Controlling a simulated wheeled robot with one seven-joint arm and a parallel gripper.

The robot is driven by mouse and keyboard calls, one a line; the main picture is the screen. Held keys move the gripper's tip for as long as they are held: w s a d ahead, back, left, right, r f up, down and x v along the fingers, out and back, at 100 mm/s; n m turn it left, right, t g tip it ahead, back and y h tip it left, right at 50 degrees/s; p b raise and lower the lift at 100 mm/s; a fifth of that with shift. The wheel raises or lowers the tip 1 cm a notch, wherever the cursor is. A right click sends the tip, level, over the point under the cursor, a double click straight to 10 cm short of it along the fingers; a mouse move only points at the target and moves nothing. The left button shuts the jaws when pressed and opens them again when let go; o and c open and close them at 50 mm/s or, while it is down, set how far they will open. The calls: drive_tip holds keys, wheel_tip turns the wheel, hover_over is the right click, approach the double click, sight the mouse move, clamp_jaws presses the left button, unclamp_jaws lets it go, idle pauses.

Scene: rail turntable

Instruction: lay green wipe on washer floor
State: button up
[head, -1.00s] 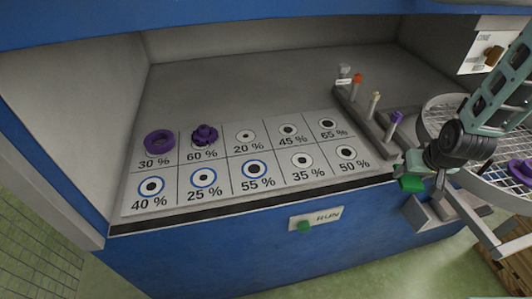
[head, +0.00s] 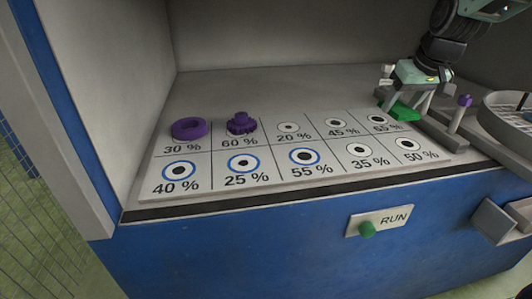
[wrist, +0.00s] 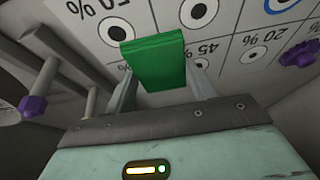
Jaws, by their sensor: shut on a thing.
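The green wipe (head: 402,110) is a small flat block-like piece held in my gripper (head: 408,94). In the wrist view the green wipe (wrist: 153,60) sits between the two fingers of my gripper (wrist: 160,82), over the printed board. The grey washer floor (head: 270,88) spreads behind the board inside the blue-framed booth. The wipe is near the board's far right corner, close to the 65 % cell. I cannot tell whether it touches the surface.
The percentage board (head: 330,172) carries a purple ring (head: 189,129) and a purple knobbed part (head: 241,123). A rail with a purple-topped post (head: 461,112) and a round mesh basket (head: 500,108) stand at the right. The floor's back left is clear.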

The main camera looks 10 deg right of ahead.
sight(380, 147)
drive_tip(key=shift+w+a+r, duration=0.1)
drive_tip(key=shift+a+r, duration=0.2)
drive_tip(key=shift+a, duration=0.3)
wheel_tip(380, 147, down, 10)
drive_tip(key=shift+f+b, duration=0.1)
drive_tip(key=shift+b, duration=1.15)
drive_tip(key=shift+f, duration=0.45)
drive_tip(key=o, duration=0.9)
drive_tip(key=shift+r, duration=0.15)
